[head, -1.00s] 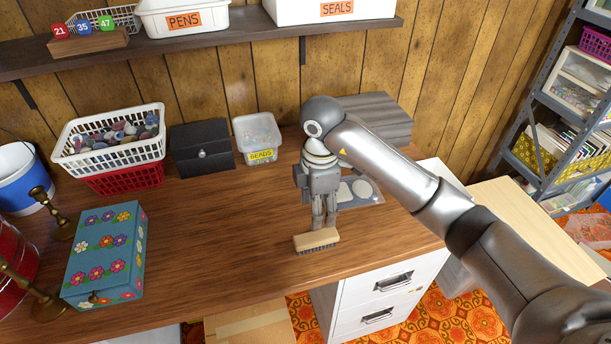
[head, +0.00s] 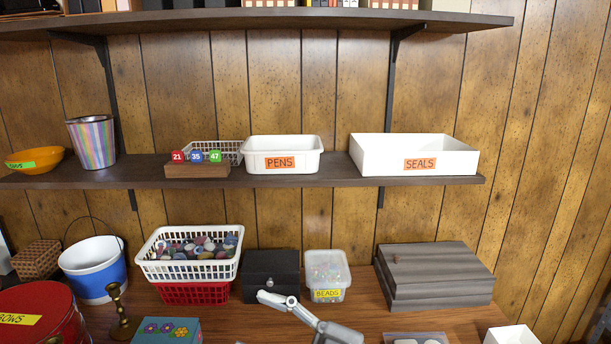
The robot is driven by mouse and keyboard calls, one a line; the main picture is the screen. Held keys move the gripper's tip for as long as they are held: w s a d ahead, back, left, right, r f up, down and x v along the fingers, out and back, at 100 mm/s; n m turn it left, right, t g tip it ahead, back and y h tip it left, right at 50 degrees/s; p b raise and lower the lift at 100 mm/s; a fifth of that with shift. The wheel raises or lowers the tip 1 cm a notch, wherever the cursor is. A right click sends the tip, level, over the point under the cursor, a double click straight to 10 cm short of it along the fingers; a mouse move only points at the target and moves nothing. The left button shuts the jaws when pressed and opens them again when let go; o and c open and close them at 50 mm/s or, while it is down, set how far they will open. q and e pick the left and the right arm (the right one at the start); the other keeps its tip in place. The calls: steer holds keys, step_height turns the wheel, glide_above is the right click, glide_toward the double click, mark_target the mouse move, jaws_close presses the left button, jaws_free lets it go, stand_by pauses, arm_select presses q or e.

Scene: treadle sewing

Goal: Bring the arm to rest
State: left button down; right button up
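A light grey metal part of my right gripper (head: 305,312) pokes up from the bottom edge in the head view. It slants up to the left, in front of the black box and the beads tub. The rest of that arm is below the picture. My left gripper is not in view.
On the table stand a white basket (head: 150,268) over a red one, a black box (head: 271,264), a beads tub (head: 329,272), a grey wooden box (head: 440,272) and a blue-white bucket (head: 93,268). Above, a shelf (head: 330,182) holds the pens bin (head: 300,145) and seals bin (head: 385,160).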

steer(key=w+d+r+m+t+h, duration=0.1)
steer(key=w+d+m+t+h, duration=0.2)
steer(key=d+m+t+h, duration=0.35)
steer(key=w+d+m+t+h, duration=0.3)
steer(key=d+m+t, duration=0.4)
steer(key=m+t, duration=0.15)
steer(key=s+d+f+m+g+h, duration=0.2)
steer(key=d+f+m+g+h, duration=0.35)
steer(key=d+f+h, duration=0.8)
steer(key=s+f+g+y, duration=0.3)
steer(key=s+f+g, duration=0.8)
steer(key=s+f, duration=1)
steer(key=s+f+g, duration=0.1)
steer(key=s+f, duration=0.1)
steer(key=f, duration=1)
steer(key=s+f+g, duration=0.1)
steer(key=s+f, duration=0.1)
steer(key=f, duration=1)
steer(key=s+d+f, duration=0.2)
steer(key=s+f, duration=1.4)
steer(key=shift+d+n+g, duration=0.2)
steer(key=shift+n+g, duration=0.25)
